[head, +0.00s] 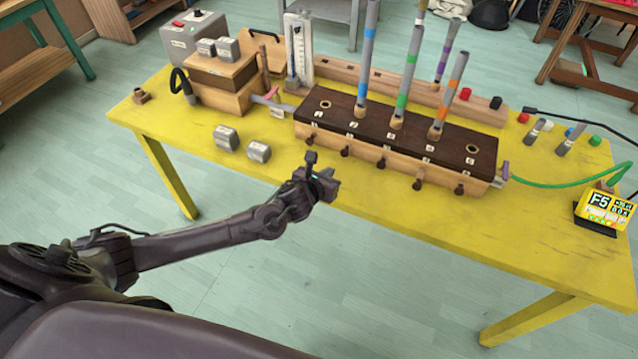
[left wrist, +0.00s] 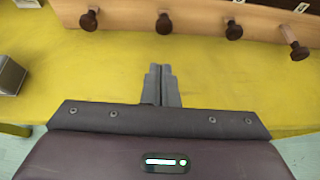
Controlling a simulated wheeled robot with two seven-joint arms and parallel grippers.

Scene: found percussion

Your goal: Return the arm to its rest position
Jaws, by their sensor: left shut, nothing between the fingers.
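My left arm reaches in from the left in the head view, and my left gripper (head: 328,186) hangs near the front edge of the yellow table (head: 400,222). In the left wrist view the left gripper (left wrist: 161,72) has its two grey fingers together, with nothing between them. The gripper is in front of the wooden box with the dark top (head: 343,115) and apart from its front knobs. My right gripper is not in view.
Coloured-band tubes (head: 365,60) stand in the box. Two grey weights (head: 226,138) (head: 258,151) lie left of it. A wooden stack (head: 222,80) stands at the back left. A yellow display (head: 603,208) and green cable (head: 560,182) are at the right. The front strip is mostly clear.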

